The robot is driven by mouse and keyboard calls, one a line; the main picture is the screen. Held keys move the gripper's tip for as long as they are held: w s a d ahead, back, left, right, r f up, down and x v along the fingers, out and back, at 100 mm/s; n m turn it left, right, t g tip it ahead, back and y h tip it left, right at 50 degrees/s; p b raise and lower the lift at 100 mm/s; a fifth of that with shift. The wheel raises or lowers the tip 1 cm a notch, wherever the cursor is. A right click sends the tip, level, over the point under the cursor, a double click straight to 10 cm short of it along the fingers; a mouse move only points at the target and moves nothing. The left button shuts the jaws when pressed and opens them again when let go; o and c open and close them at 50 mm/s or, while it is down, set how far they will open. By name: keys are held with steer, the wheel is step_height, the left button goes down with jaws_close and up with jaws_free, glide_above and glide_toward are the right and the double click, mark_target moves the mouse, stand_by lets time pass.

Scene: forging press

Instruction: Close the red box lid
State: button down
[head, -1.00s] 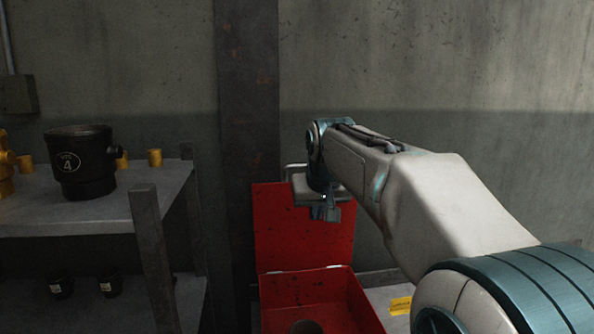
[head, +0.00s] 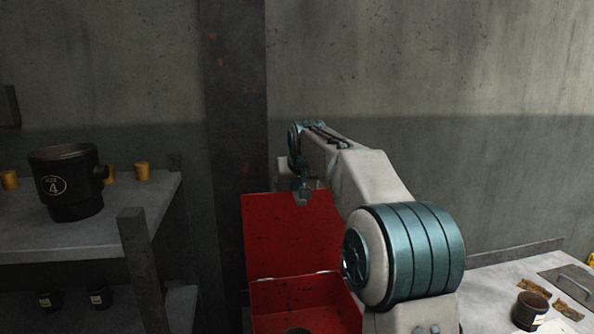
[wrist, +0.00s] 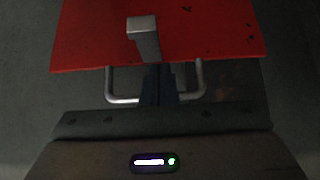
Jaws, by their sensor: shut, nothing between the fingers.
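The red box (head: 300,297) stands low in the middle of the head view, its lid (head: 285,238) raised upright behind it. A dark round thing lies inside the box, cut off by the frame's bottom edge. My gripper (head: 303,197) is at the lid's top edge. In the wrist view my gripper (wrist: 157,85) is shut and empty, close to the edge of the red lid (wrist: 205,30). A metal handle (wrist: 122,100) on the lid shows behind the fingers. I cannot tell whether the fingers touch the lid.
A grey shelf (head: 95,235) at left holds a black pot (head: 68,182) marked 4 and several small yellow cylinders. At right, a table (head: 485,300) carries a dark cup (head: 529,311). A dark column (head: 235,120) rises behind the box.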

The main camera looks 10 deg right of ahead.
steer(key=shift+w+f, duration=0.4)
steer(key=shift+f, duration=0.05)
steer(key=s, duration=0.3)
steer(key=shift+s+f+p, duration=0.2)
steer(key=shift+s+p, duration=0.15)
steer(key=shift+s, duration=0.1)
steer(key=shift+f, duration=0.1)
